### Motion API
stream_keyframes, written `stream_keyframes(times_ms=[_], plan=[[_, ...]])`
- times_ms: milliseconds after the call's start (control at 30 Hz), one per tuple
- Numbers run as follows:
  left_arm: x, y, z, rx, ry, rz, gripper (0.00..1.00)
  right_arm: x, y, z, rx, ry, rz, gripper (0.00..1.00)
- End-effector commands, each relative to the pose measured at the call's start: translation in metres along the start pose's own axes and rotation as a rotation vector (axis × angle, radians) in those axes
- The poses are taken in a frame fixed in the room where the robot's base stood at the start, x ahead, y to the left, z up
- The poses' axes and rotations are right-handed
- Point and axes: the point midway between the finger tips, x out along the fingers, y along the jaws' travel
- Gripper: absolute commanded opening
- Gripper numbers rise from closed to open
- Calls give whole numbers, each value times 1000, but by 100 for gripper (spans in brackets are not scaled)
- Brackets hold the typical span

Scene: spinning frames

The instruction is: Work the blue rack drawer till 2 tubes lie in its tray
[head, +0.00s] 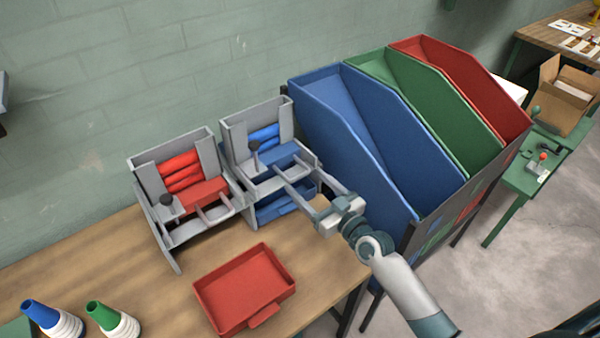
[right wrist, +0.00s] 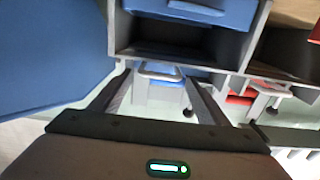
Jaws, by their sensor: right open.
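The blue rack (head: 228,137) is a grey frame on the table with several blue tubes (head: 264,134) stacked in its upper part. Below them is a blue drawer (head: 283,153) with a dark knobbed post beside it. A blue tray (head: 270,212) sits under the drawer; my arm partly hides it, and I cannot tell how many tubes lie in it. My right gripper (head: 302,177) is open in front of the rack at drawer height. In the right wrist view its spread fingers (right wrist: 160,95) stand either side of a pale handle-like part (right wrist: 160,68), with no clear contact. My left gripper is out of view.
A similar rack with red tubes (head: 180,170) stands close on the left. A red tray (head: 243,293) lies in front. Blue (head: 40,314) and green (head: 103,315) cones stand lower left. Tall blue, green and red bins (head: 365,130) crowd the right side.

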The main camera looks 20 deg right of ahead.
Motion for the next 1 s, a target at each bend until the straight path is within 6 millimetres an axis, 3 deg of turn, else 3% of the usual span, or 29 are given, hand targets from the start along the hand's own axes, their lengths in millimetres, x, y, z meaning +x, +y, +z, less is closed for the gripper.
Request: stream_keyframes(times_ms=[100, 300, 700, 900, 1000], plan=[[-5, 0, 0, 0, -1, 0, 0, 18, 0, -2, 1, 0, 0, 69], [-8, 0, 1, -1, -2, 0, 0, 36, 0, -1, 1, 1, 0, 69], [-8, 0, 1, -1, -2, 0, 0, 40, 0, 0, 0, 0, 0, 69], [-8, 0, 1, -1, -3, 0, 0, 40, 0, 0, 0, 0, 0, 23], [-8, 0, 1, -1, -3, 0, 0, 38, 0, 0, -1, -1, 0, 23]])
